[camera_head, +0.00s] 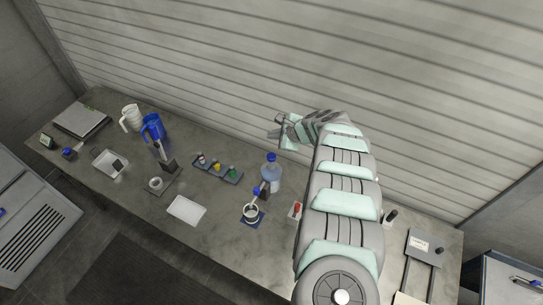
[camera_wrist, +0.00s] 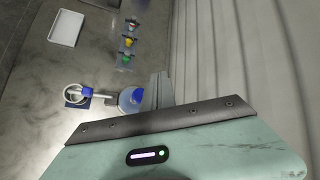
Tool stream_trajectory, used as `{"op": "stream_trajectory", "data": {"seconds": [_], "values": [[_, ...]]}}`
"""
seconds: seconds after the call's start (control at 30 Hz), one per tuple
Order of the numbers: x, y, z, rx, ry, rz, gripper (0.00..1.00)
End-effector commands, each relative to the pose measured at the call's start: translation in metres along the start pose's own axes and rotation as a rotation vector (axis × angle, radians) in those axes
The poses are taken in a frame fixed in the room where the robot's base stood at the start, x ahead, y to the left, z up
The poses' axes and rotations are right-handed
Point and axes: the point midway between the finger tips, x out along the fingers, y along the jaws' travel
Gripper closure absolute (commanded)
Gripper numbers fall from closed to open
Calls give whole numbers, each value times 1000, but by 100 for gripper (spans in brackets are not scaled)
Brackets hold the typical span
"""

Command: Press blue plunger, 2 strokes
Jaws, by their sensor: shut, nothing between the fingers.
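A clear bottle (camera_head: 271,174) with a blue top (camera_head: 271,157) stands on the bench near the middle. A smaller blue part (camera_head: 256,191) is beside it, close to a white cup (camera_head: 251,211) on a dark blue pad. I cannot tell which blue part is the plunger. In the wrist view the bottle's blue top (camera_wrist: 137,95) is just left of my fingers, and the smaller blue part (camera_wrist: 87,91) is by the cup. My gripper (camera_head: 276,132) is shut and empty, raised above the bench near the back wall, apart from the bottle. The wrist housing hides part of the bottle.
A rack of small colored-cap vials (camera_head: 217,168) and a white tray (camera_head: 187,210) lie left of the bottle. A blue jug (camera_head: 152,127) and a white jug (camera_head: 131,117) stand further left. A red-topped item (camera_head: 296,210) is at right. The ribbed wall is close behind my gripper.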

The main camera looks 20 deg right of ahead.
Motion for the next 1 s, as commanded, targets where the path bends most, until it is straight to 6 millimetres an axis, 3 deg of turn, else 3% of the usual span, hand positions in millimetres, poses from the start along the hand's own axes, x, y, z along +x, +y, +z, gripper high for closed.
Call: {"op": "stream_trajectory", "data": {"seconds": [0.6, 1.0], "values": [[55, 40, -40, 0, 0, 0, 100], [58, 42, -42, -1, 0, -1, 100]]}}
